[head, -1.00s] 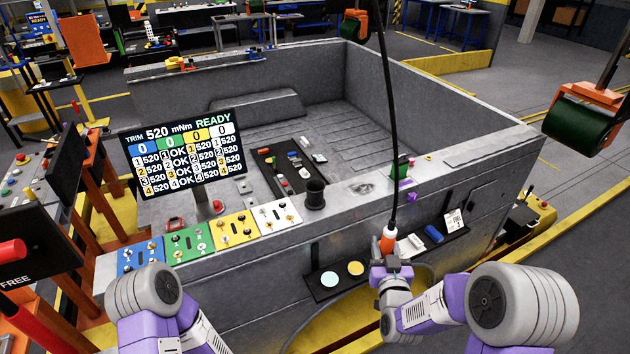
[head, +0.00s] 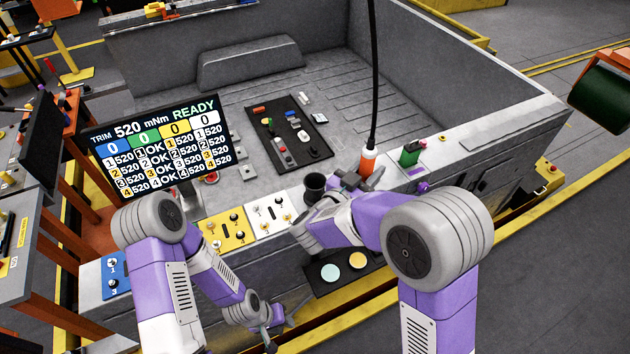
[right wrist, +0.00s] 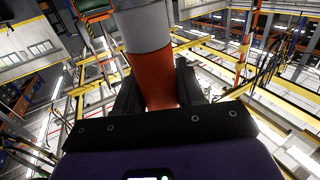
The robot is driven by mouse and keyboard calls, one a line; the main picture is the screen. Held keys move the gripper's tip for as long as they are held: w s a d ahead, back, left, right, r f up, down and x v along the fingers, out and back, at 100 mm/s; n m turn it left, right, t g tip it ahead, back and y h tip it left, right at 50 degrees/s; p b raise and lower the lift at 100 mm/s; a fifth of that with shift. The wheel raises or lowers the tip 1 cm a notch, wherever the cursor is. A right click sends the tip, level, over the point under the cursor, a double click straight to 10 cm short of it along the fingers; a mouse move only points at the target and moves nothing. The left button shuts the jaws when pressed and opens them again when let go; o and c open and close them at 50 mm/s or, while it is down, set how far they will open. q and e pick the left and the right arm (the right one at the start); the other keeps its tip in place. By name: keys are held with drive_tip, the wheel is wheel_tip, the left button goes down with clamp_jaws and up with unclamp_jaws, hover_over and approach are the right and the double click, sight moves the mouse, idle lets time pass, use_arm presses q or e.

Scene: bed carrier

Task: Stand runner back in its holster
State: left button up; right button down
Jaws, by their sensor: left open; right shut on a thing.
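The runner (head: 367,162), an orange and white tool on a black cable, is upright in my right gripper (head: 368,180). It hangs above the near wall's top edge, right of the holster. The right wrist view shows the runner's orange and white body (right wrist: 158,80) between the black fingers of my right gripper (right wrist: 160,95). The holster, a black open-topped cup (head: 315,186), stands on the wall top just right of the white panel; my right forearm partly covers its base. My left gripper (head: 276,332) is open and empty, low in front of the wall.
A display (head: 160,148) stands left of the holster behind the yellow panel (head: 228,230) and white panel (head: 270,213). A dark tray of parts (head: 289,134) lies in the bed. The bed floor behind is mostly clear.

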sight(365, 161)
drive_tip(key=shift+a+r, duration=0.1)
drive_tip(key=shift+r, duration=0.05)
drive_tip(key=shift+s, duration=0.3)
drive_tip(key=shift+w+r, duration=0.1)
drive_tip(key=shift+r+p, duration=2.4)
drive_tip(key=shift+r, duration=0.35)
drive_tip(key=shift+f, duration=0.1)
drive_tip(key=w+a+p, duration=0.2)
drive_tip(key=w+a, duration=0.4)
drive_tip(key=a, duration=0.5)
drive_tip(key=shift+a, duration=0.15)
drive_tip(key=shift+w, duration=0.1)
